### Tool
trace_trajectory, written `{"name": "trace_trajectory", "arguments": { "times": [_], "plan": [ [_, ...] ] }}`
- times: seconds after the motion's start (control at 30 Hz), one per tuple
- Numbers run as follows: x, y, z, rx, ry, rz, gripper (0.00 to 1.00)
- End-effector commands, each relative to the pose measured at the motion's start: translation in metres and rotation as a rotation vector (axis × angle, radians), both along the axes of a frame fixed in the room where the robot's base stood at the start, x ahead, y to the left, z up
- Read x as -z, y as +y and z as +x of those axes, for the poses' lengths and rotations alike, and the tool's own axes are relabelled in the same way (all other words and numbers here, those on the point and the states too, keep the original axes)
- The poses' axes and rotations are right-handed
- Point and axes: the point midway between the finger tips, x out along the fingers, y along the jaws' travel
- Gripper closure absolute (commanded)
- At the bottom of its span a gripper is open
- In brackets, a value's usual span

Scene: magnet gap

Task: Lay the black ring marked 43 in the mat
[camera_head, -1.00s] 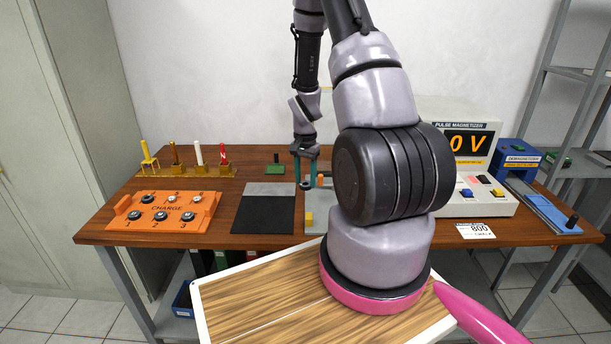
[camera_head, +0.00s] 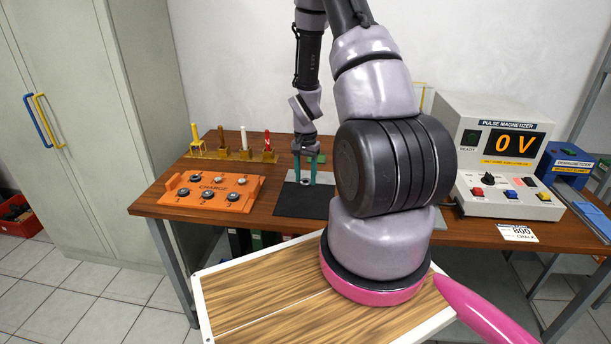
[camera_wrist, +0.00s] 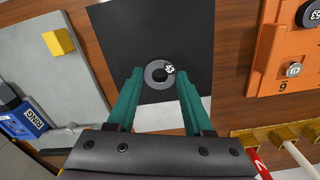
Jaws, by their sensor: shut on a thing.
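The black ring (camera_wrist: 150,82) lies between the tips of my gripper (camera_wrist: 159,78) in the wrist view, with a small white mark on it that I cannot read surely. My gripper's teal fingers are shut on it. The black mat (camera_wrist: 190,35) is beneath the ring, and its grey part is nearer the gripper's base. I cannot tell whether the ring touches the mat.
An orange charge tray (camera_head: 210,190) with several rings is left of the mat. Behind it stand posts on yellow bases (camera_head: 245,155). A grey plate with a yellow block (camera_wrist: 58,42) lies on the mat's other side. The pulse magnetizer (camera_head: 500,155) reads 0 V.

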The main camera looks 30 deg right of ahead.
Motion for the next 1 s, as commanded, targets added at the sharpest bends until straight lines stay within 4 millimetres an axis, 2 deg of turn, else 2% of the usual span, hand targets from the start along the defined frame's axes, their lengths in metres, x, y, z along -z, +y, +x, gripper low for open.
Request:
{"name": "trace_trajectory", "arguments": {
  "times": [0.6,1.0],
  "plan": [
    [0.045,0.000,0.000,-0.001,0.001,0.000,0.98],
    [0.053,0.000,0.000,0.000,0.000,0.000,0.98]
  ]
}}
